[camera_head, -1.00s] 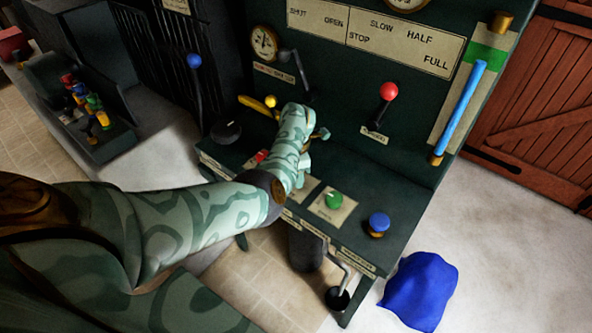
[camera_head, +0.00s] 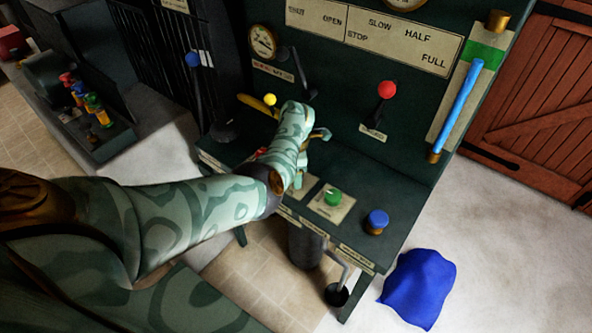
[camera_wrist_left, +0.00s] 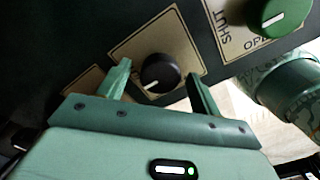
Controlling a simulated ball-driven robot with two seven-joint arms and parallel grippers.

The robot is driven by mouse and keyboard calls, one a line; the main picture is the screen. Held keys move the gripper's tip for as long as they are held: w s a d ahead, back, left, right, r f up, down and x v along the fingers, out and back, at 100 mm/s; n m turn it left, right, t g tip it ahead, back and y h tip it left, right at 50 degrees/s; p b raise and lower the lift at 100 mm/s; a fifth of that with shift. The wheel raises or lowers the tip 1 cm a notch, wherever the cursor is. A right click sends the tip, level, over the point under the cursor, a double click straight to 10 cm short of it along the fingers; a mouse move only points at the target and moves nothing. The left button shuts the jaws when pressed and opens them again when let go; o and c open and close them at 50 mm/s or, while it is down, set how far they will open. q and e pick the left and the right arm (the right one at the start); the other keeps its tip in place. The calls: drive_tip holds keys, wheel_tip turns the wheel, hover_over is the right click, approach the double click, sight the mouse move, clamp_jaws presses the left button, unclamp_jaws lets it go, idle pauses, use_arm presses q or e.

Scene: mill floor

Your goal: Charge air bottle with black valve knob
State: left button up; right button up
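The black valve knob (camera_wrist_left: 160,72), with a white pointer line, sits on a beige plate (camera_wrist_left: 188,50) in the left wrist view. My left gripper (camera_wrist_left: 158,78) is open, with one green finger on each side of the knob. I cannot tell whether the fingers touch it. In the head view my left gripper (camera_head: 299,172) is over the desk panel, and my own wrist hides the black knob and most of the fingers. A dark cylinder (camera_head: 304,248), perhaps the air bottle, stands under the desk. My right gripper is not in view.
A green knob (camera_head: 333,197) and a blue button (camera_head: 377,220) are to the right on the desk (camera_head: 385,190). A red-ball lever (camera_head: 387,90), a yellow-ball lever (camera_head: 270,99) and a gauge (camera_head: 262,41) stand behind. A blue cloth (camera_head: 420,287) lies on the floor.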

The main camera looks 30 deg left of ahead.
use_arm(q)
wheel_tip(320, 180, up, 16)
drive_tip(key=p, duration=0.7)
drive_tip(key=shift+r+p, duration=0.15)
drive_tip(key=shift+p, duration=0.15)
drive_tip(key=shift+a, duration=0.1)
